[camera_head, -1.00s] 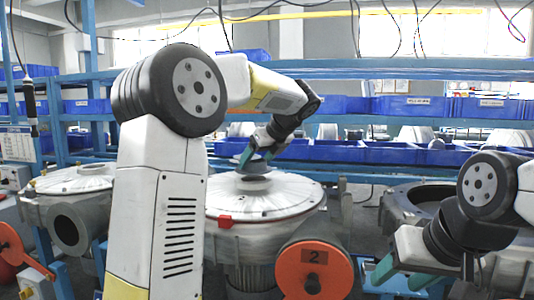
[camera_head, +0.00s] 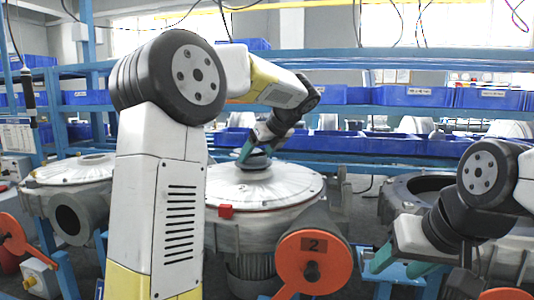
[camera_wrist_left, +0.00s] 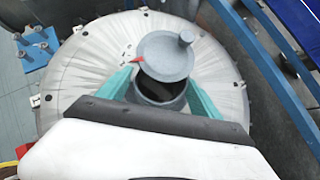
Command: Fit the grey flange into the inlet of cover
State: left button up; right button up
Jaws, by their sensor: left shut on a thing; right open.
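The cover (camera_head: 290,188) is a round, pale ribbed lid on the middle blower housing, and it also shows in the left wrist view (camera_wrist_left: 85,75). My left gripper (camera_head: 247,153) is over the middle of the cover. In the left wrist view its teal fingers (camera_wrist_left: 162,88) are shut on the grey flange (camera_wrist_left: 166,55), a disc with a small knob on its edge. The flange (camera_head: 254,162) is at the cover's centre, over the dark inlet (camera_wrist_left: 158,90); whether it is seated I cannot tell. My right gripper (camera_head: 400,268) is open and empty at the lower right.
Another covered housing (camera_head: 70,190) stands left, an open ring housing (camera_head: 420,190) right. Blue bins (camera_head: 415,97) line the shelves behind.

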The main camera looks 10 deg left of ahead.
pick_arm(q)
jog(key=shift+f, duration=0.7)
dwell(0.8)
jog(key=o, duration=1.7)
jog(key=shift+o, duration=0.2)
jog(key=v, duration=0.7)
jog(key=shift+s+d+r, duration=0.15)
jog(key=shift+d+r, duration=0.05)
jog(key=shift+r, duration=0.15)
jog(key=shift+d, duration=0.1)
